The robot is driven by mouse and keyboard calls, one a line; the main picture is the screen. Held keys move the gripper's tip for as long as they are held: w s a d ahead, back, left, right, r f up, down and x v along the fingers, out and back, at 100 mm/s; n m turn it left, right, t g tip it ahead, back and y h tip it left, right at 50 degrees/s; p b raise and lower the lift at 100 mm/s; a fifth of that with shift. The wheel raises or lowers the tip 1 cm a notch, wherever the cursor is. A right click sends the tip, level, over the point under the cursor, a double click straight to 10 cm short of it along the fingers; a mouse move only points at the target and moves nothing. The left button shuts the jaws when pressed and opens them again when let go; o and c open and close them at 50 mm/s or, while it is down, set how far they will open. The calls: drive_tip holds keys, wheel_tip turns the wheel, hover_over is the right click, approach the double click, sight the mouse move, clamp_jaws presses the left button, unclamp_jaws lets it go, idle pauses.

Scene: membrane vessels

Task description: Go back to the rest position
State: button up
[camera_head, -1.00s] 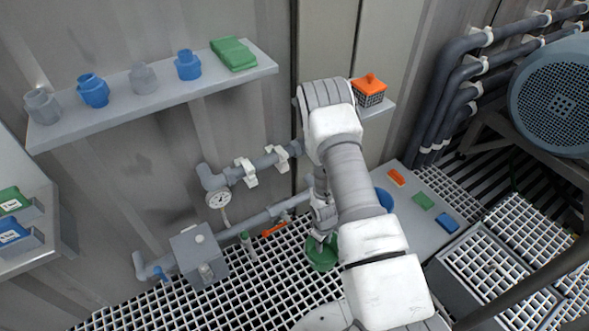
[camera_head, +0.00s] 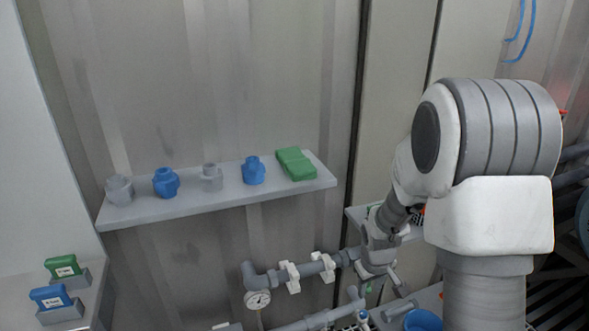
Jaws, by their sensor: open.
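My gripper (camera_head: 378,285) hangs at the end of my folded arm, right of centre and low in the view. It points downward, in front of the wall by the grey pipe, and its jaws are open. I see nothing held between them. My large white and grey arm links fill the right side and hide much of what lies behind them.
Below run a pipe with white valves (camera_head: 290,277) and a gauge (camera_head: 257,299). Green (camera_head: 62,267) and blue (camera_head: 50,296) labelled blocks sit at left. A blue container (camera_head: 422,321) shows at the bottom.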

drive_tip(key=s+r+m, duration=0.1)
drive_tip(key=s+r, duration=0.2)
drive_tip(key=r, duration=0.7)
drive_tip(key=s+a+r+m+t+y, duration=0.1)
drive_tip(key=s+a+r+t, duration=0.1)
drive_tip(key=s+r, duration=0.65)
drive_tip(key=s+a+r+m+t, duration=0.1)
drive_tip(key=s+a+r+m, duration=0.1)
drive_tip(key=s+r, duration=0.65)
wheel_tip(320, 180, up, 21)
drive_tip(key=s+p, duration=0.2)
drive_tip(key=p, duration=2.1)
drive_tip(key=shift+p, duration=0.3)
